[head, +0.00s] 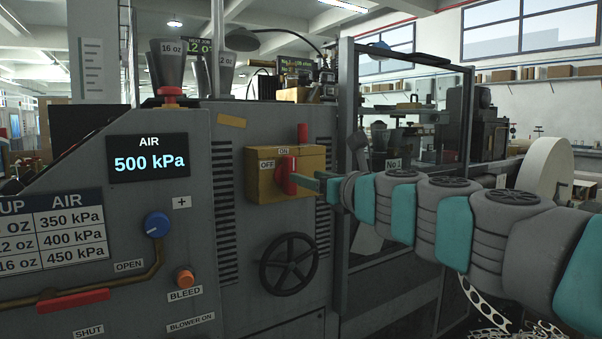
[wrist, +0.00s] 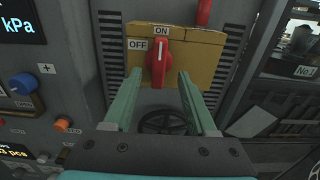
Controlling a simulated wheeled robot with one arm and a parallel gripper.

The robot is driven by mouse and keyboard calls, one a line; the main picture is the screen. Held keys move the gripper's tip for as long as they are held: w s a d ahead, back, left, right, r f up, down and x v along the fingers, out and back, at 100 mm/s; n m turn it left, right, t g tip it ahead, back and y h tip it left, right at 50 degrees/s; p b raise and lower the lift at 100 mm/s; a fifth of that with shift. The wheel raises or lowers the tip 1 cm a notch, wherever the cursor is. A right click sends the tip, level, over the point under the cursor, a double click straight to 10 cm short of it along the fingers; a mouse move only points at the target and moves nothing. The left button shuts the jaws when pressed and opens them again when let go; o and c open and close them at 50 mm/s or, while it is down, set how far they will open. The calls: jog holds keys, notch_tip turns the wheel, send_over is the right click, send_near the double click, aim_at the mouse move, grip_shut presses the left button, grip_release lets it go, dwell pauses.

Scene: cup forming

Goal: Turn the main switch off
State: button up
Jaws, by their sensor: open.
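The main switch is a red rotary handle (head: 287,176) on a yellow box (head: 262,188) on the front of the grey machine. The box has an ON label at the top and an OFF label at the left. In the wrist view the red handle (wrist: 160,62) stands upright, its upper end towards ON. My gripper (wrist: 158,78) is open, with one green finger on each side of the handle's lower end. In the head view my gripper (head: 310,180) reaches in from the right, close to the handle. I cannot tell whether the fingers touch it.
A black handwheel (head: 289,264) sits below the box. To the left are a blue knob (head: 157,224), an orange BLEED button (head: 185,278), a red lever (head: 74,300) and an AIR display (head: 149,157) reading 500 kPa. A dark framed enclosure (head: 344,100) stands right of the box.

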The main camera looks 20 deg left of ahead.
aim_at(283, 173)
jog(key=x, duration=0.6)
jog(key=shift+a, duration=0.3)
jog(key=shift+w, duration=0.15)
grip_shut()
